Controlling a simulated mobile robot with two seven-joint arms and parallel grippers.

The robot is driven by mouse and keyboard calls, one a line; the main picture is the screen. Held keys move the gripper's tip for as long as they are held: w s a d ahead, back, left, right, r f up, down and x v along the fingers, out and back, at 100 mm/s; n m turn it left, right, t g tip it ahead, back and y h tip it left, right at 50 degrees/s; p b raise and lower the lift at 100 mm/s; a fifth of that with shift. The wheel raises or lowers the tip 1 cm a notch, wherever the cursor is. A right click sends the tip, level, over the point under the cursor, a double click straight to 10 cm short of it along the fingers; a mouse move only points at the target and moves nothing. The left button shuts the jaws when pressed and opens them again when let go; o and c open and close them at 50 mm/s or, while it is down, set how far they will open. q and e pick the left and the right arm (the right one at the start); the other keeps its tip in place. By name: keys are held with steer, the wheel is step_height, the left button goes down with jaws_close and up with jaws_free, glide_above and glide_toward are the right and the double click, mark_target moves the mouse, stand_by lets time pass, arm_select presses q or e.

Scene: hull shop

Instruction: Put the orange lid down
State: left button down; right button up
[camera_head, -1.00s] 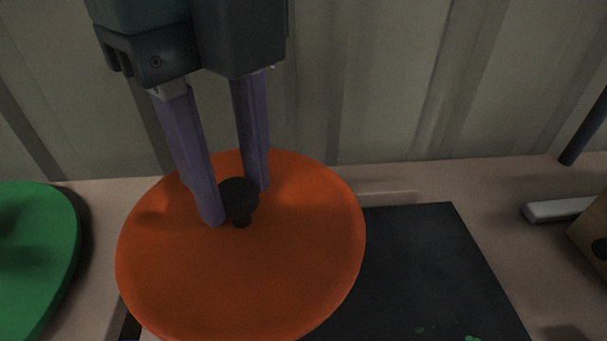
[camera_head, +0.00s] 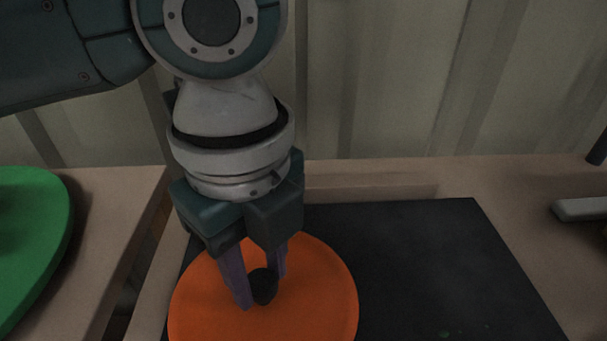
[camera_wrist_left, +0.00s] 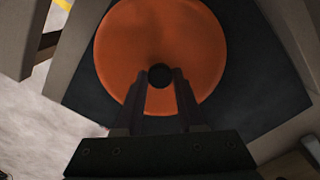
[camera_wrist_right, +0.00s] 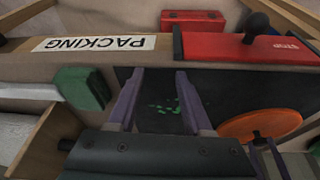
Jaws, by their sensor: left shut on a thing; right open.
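The orange lid (camera_head: 315,300) is a round disc with a black knob (camera_head: 264,286) in its middle. My left gripper (camera_head: 258,288) points down and is shut on the knob. The lid is over the left part of a dark mat (camera_head: 430,260); I cannot tell if it touches it. The lid fills the middle of the left wrist view (camera_wrist_left: 160,35) and appears at the right in the right wrist view (camera_wrist_right: 258,126). My right gripper (camera_wrist_right: 160,72) is open and empty, with the dark mat and green specks beyond its fingers.
A green disc (camera_head: 30,240) lies on a separate surface at the left, across a gap. A grey bar (camera_head: 580,209) lies at the right. The right wrist view shows a PACKING label (camera_wrist_right: 95,43), a red STOP block (camera_wrist_right: 240,47) and a green block (camera_wrist_right: 82,88). The mat's right part is mostly bare.

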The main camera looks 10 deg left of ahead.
mark_target(261, 282)
arm_select(q)
steer(key=c, duration=0.5)
jaws_free()
steer(key=shift+f, duration=0.1)
step_height(261, 282, up, 12)
steer(key=p, duration=0.5)
steer(key=s+d+f+n+t+h, duration=0.2)
steer(key=s+d+f+n+h, duration=0.3)
steer(key=n, duration=0.4)
steer(key=a+n, duration=0.1)
steer(key=n, duration=0.1)
steer(key=s+a+f+n, duration=0.1)
steer(key=n, duration=0.1)
steer(key=a+n+t+y, duration=0.1)
steer(key=a+n, duration=0.1)
steer(key=shift+s+f, duration=0.35)
steer(key=s+a+n+y, duration=0.1)
steer(key=a+n, duration=0.1)
steer(key=a, duration=0.1)
steer(key=s+a+f+n+y, duration=0.1)
steer(key=s+a+n, duration=0.1)
steer(key=a, duration=0.2)
steer(key=s+a+f+n+y, duration=0.1)
steer(key=s+a+n, duration=0.1)
steer(key=a, duration=0.1)
steer(key=shift+s+a+f+n+t+y, duration=0.2)
steer(key=shift+s+n+t+y, duration=0.1)
steer(key=shift+n+y, duration=0.1)
